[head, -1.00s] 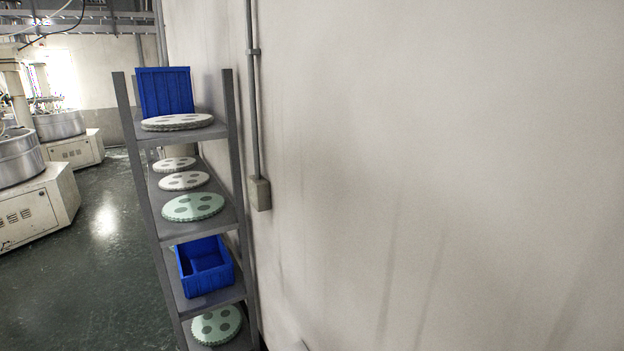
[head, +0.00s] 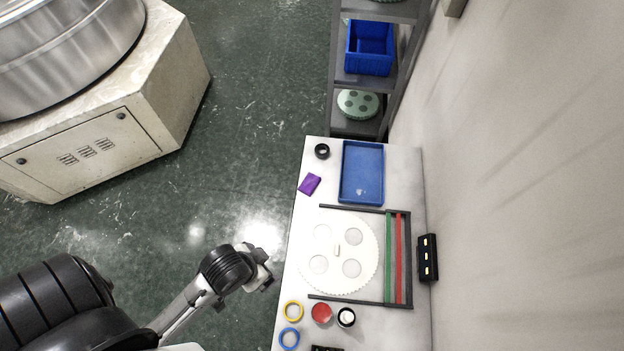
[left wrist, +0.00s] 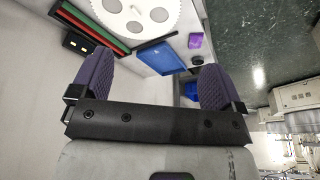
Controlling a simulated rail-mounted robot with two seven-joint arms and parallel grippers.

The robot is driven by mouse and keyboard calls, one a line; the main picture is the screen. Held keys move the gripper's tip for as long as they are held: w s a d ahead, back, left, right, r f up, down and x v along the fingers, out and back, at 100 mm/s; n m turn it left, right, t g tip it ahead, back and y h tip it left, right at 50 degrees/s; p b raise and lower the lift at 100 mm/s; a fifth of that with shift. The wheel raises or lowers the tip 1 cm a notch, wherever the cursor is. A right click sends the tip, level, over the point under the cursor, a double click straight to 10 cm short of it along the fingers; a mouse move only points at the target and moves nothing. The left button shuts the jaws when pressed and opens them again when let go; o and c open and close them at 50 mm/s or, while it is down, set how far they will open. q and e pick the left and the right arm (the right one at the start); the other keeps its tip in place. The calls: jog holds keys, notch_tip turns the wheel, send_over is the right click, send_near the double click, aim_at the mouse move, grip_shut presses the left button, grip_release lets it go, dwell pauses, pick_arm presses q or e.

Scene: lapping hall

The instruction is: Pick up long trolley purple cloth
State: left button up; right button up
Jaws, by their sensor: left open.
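A small folded purple cloth (head: 309,184) lies flat on the left edge of the long white table (head: 388,170), left of a blue tray (head: 361,201). It also shows in the left wrist view (left wrist: 195,41), beyond my right-hand fingertip. My left gripper (head: 264,277) is beside the table's left edge, nearer to me than the cloth and clearly apart from it. In the left wrist view my left gripper (left wrist: 153,75) is open with nothing between its purple-padded fingers. My right gripper does not show.
A black ring (head: 322,151) is just beyond the cloth. A white perforated disc (head: 337,277) sits within a dark frame. Small rings and round pots (head: 321,313) stand at the near end. A shelf rack stands beyond the table, a wall to its right.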

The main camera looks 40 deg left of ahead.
pick_arm(q)
jog(key=shift+w+a, duration=0.1)
jog(key=shift+w, duration=0.15)
jog(key=shift+o, duration=0.5)
jog(key=shift+s+a, duration=0.1)
